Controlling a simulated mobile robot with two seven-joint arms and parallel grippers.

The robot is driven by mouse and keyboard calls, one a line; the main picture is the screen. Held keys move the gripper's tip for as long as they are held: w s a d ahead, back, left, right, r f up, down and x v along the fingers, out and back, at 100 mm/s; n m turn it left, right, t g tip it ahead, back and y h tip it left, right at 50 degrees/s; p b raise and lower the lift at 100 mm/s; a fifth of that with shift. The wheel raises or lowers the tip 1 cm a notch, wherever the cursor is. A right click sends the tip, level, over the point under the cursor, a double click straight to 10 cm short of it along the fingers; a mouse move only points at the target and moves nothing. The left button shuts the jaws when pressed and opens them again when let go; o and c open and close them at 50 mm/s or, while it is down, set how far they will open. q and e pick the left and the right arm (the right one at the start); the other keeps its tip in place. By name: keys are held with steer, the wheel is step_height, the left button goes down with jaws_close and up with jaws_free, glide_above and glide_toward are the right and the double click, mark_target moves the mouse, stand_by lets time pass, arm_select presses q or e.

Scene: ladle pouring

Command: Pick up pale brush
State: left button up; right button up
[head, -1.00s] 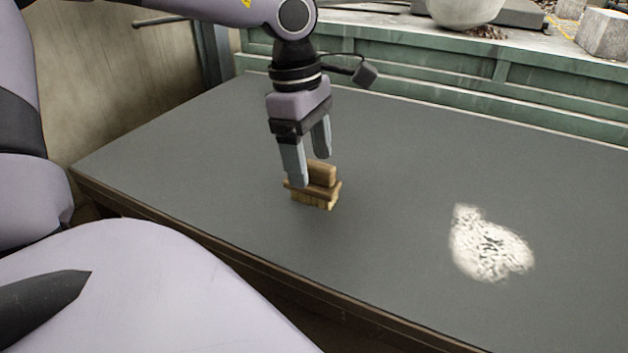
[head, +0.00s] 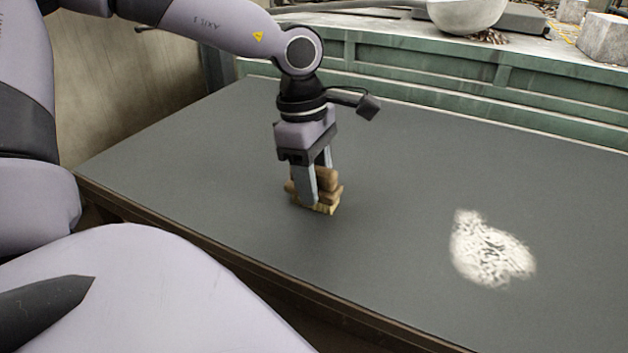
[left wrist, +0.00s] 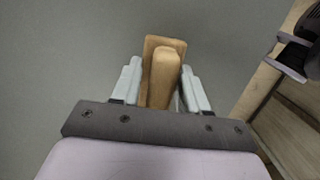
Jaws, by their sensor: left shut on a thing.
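The pale brush (head: 328,187) is a wooden block with a raised handle and straw-coloured bristles below. It is upright on the grey table, bristles down, as far as the head view shows. My left gripper (head: 317,187) points down over it and is shut on its handle. In the left wrist view the brush handle (left wrist: 165,72) lies between the two fingers of my left gripper (left wrist: 160,88). The near finger hides part of the brush in the head view. My right gripper is not in view.
The grey table (head: 200,165) is mostly bare around the brush. A patch of white powder (head: 490,252) lies to the right. Behind the table stands a green bench (head: 430,90) with a round pale bowl (head: 466,12) and a grey block (head: 606,36).

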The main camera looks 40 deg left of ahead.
arm_select(q)
step_height(320, 180, up, 28)
steer(key=p, duration=0.3)
